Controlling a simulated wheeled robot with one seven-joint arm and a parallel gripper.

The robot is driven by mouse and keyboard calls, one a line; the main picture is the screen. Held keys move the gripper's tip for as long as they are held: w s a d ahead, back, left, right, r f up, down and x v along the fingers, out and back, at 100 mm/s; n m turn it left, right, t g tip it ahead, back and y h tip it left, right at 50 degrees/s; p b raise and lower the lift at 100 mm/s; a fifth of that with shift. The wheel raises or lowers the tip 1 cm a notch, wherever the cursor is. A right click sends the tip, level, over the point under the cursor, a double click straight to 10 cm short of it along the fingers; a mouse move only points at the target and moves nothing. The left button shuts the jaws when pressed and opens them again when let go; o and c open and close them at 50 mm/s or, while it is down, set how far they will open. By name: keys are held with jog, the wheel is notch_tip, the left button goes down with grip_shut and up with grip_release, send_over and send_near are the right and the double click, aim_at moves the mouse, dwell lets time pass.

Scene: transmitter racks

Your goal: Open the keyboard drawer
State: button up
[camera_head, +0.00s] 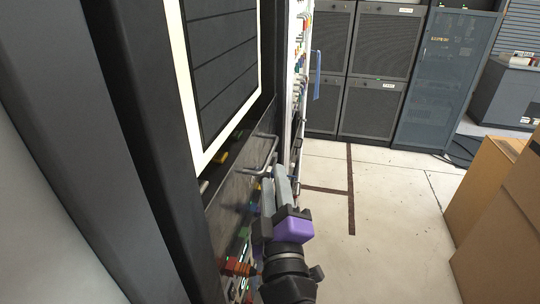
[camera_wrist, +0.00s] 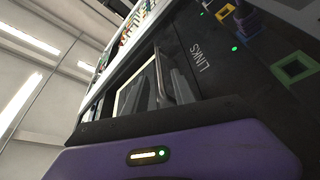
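A dark panel (camera_head: 232,178) below the framed screen carries a bent metal bar handle (camera_head: 258,153); I take this panel for the keyboard drawer front, and it looks closed. My gripper (camera_head: 275,175), with grey fingers and a purple body, is just below and to the right of the handle. Its fingers stand apart with a narrow gap and hold nothing that I can see. In the wrist view the handle (camera_wrist: 168,76) shows beyond the grey fingers (camera_wrist: 143,92). Whether a finger touches the handle cannot be told.
The screen (camera_head: 222,55) in a pale frame is above the panel. Coloured connectors (camera_head: 238,266) stick out below it. A panel marked LINKS (camera_wrist: 203,62) shows in the wrist view. Cardboard boxes (camera_head: 505,215) stand at the right. The floor (camera_head: 385,220) between is clear.

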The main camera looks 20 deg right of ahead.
aim_at(270, 153)
jog(key=p+x, duration=0.2)
jog(key=x, duration=0.4)
jog(key=shift+w+d+r+p, duration=0.2)
jog(key=shift+w+p, duration=0.1)
jog(key=shift+w, duration=0.05)
jog(key=shift+w+d, duration=0.1)
jog(key=shift+w, duration=0.35)
grip_shut()
dwell(0.8)
